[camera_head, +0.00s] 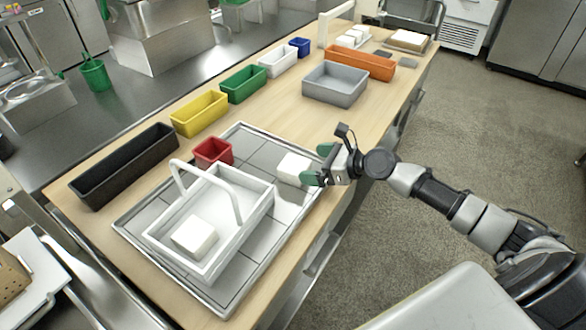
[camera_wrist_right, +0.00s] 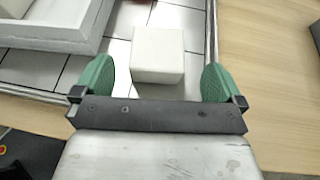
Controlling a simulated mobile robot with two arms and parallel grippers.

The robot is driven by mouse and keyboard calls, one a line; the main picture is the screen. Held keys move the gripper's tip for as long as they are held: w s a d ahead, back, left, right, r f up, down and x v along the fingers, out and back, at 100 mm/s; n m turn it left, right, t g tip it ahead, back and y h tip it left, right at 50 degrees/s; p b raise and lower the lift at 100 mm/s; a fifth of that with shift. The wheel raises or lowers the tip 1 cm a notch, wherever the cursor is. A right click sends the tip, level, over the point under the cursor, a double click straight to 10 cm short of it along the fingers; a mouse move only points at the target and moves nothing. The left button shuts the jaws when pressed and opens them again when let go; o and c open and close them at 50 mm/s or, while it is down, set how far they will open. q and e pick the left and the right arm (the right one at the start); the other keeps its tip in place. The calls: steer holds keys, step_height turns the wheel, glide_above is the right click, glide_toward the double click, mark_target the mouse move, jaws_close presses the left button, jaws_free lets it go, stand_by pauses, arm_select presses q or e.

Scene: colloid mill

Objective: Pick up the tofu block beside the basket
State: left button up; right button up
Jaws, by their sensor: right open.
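The white tofu block (camera_head: 294,167) sits on the tiled tray (camera_head: 262,143), to the right of the white basket (camera_head: 258,213). In the right wrist view the tofu block (camera_wrist_right: 158,55) lies between and just ahead of my right gripper's green fingertips. The basket's corner (camera_wrist_right: 55,22) shows at upper left in the wrist view. Another white block (camera_head: 194,237) is inside the basket. My left gripper is not in view.
Black (camera_head: 125,163), yellow (camera_head: 199,113) and green (camera_head: 243,84) bins line the table's far side. A grey bin (camera_head: 336,84) stands farther back. The wooden table (camera_head: 300,125) is bare between the tray and the grey bin.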

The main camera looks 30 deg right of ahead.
mark_target(293, 163)
steer(key=x, duration=0.7)
steer(key=shift+s+a, duration=0.1)
steer(key=c, duration=0.7)
